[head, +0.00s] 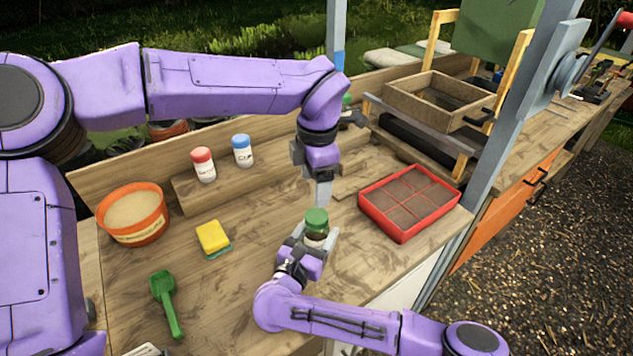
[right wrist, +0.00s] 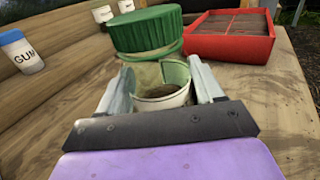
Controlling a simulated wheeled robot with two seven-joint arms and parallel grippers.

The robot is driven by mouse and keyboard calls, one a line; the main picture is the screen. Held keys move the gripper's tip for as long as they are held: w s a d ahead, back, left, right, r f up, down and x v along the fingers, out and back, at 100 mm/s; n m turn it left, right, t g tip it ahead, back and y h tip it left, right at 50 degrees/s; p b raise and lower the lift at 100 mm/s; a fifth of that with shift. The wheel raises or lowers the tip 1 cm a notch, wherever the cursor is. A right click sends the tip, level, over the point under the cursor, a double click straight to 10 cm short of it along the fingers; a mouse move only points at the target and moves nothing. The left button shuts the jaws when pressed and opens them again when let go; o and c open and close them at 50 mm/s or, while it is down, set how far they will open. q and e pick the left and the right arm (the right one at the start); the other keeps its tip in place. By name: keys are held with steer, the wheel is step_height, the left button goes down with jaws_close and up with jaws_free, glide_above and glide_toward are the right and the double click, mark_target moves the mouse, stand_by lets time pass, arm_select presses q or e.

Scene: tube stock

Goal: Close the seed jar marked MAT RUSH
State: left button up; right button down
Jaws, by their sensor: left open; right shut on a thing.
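A small jar with a green lid (head: 317,216) stands upright on the wooden bench, with my right gripper (head: 315,238) around its body. In the right wrist view the fingers hold the jar (right wrist: 163,100) from both sides, and the green lid (right wrist: 148,32) sits at its top. I cannot tell whether the lid is tight, and no MAT RUSH marking is legible. My left gripper (head: 322,194) points down just above the lid, open, with nothing visible in it.
A red-lidded jar (head: 203,164) and a blue-lidded jar (head: 242,150) stand on a ledge at the back. A red seed tray (head: 362,206) is to the right. An orange tub (head: 132,232), a yellow sponge (head: 211,236) and a green scoop (head: 163,290) lie left.

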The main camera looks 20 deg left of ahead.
mark_target(317, 215)
arm_select(q)
steer(key=n, duration=0.6)
steer(key=shift+s+n, duration=0.1)
steer(key=shift+n, duration=0.3)
steer(key=n, duration=0.9)
steer(key=shift+s+d+g+h, duration=0.1)
steer(key=shift+d+g+h, duration=0.05)
steer(key=shift+g+h, duration=0.15)
steer(key=n, duration=0.5)
steer(key=shift+f, duration=0.1)
steer(key=shift+f, duration=4)
